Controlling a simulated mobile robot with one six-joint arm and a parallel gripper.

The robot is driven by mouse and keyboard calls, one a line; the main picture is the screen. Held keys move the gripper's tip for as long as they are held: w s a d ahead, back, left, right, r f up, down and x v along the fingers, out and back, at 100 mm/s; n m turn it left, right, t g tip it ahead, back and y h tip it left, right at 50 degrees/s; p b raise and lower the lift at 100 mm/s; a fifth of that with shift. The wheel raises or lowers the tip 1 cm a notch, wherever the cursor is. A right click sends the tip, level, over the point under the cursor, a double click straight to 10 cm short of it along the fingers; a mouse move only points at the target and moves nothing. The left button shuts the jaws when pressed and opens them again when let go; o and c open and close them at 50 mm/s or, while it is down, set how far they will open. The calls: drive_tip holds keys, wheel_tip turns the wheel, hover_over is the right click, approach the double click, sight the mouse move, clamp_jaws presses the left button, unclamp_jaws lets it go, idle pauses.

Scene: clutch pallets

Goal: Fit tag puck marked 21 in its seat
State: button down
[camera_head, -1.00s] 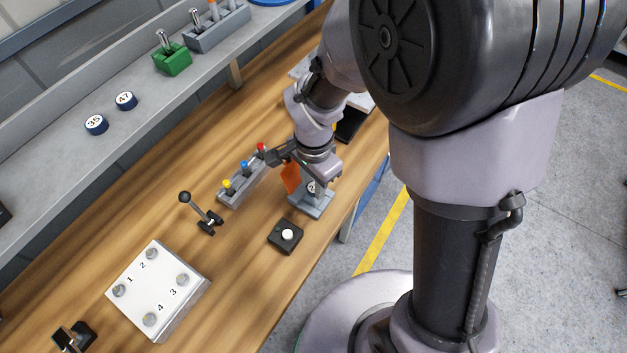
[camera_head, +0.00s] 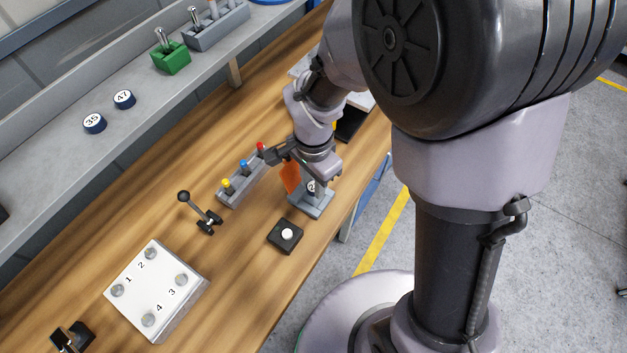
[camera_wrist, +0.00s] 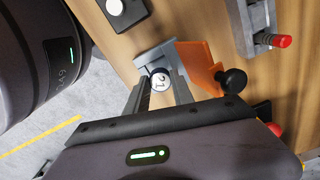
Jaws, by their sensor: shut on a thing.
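The tag puck marked 21 (camera_wrist: 160,81) has a white numbered face and sits between the fingertips of my gripper (camera_wrist: 160,92) in the wrist view. My gripper (camera_head: 313,182) is shut on the puck, at a grey stand (camera_head: 312,206) on the wooden bench. The puck's face (camera_head: 312,187) shows only partly in the head view, behind the fingers. An orange plate (camera_head: 290,177) is beside the stand; it also shows in the wrist view (camera_wrist: 200,62). The seat itself is hidden, and I cannot tell whether the puck touches it.
Near the stand are a black box with a white button (camera_head: 286,236), a rack with coloured pegs (camera_head: 241,183) and a black lever (camera_head: 206,217). A white numbered board (camera_head: 157,288) stands at lower left. Pucks 35 (camera_head: 94,123) and 47 (camera_head: 124,99) lie on the shelf.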

drive_tip(key=shift+f+b, duration=0.65)
drive_tip(key=shift+f, duration=0.15)
idle(0.4)
drive_tip(key=shift+f+b, duration=0.3)
drive_tip(key=shift+b, duration=0.15)
drive_tip(key=c, duration=0.7)
unclamp_jaws()
drive_tip(key=shift+o, duration=0.2)
drive_tip(key=shift+r, duration=0.1)
